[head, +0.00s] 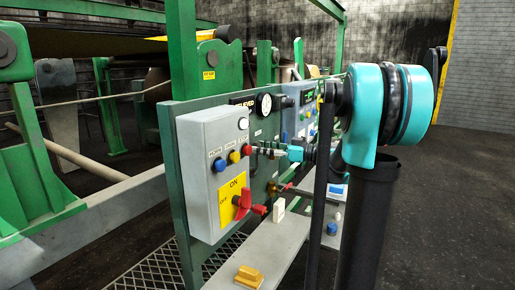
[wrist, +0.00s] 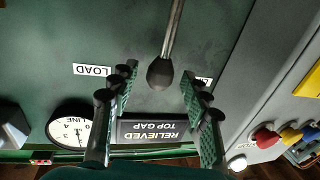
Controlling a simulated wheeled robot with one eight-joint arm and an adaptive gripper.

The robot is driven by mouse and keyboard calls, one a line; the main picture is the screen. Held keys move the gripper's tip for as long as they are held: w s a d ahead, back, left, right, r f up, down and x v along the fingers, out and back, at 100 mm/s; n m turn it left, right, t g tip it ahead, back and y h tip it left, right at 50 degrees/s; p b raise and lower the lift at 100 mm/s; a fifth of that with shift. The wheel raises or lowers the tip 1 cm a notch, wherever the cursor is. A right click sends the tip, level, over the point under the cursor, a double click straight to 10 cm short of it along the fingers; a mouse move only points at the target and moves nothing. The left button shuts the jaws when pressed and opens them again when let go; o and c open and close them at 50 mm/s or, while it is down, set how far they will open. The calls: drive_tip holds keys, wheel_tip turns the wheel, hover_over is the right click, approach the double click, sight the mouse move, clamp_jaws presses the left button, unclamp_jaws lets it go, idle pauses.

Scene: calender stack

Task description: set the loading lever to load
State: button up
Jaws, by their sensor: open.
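The loading lever (wrist: 172,38) is a thin metal rod with a black knob (wrist: 161,74). In the wrist view the knob appears between the fingertips of my gripper (wrist: 158,82), with a gap on each side. My gripper is open and not closed on the knob. A white LOAD label (wrist: 92,70) is left of the knob, upside down. Another label (wrist: 203,80) at right is mostly hidden by a finger. The display (wrist: 155,130) reads TOP GAP RELIEVED. In the head view my gripper (head: 262,150) is at the green panel; the lever cannot be made out there.
A grey control box (head: 215,170) with buttons and a red rotary switch (head: 242,200) stands close to my gripper. A round gauge (head: 265,104) is on the panel above. A grey shelf (head: 270,255) with a yellow block (head: 248,277) is below.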

drive_tip(key=shift+x, duration=0.95)
clamp_jaws()
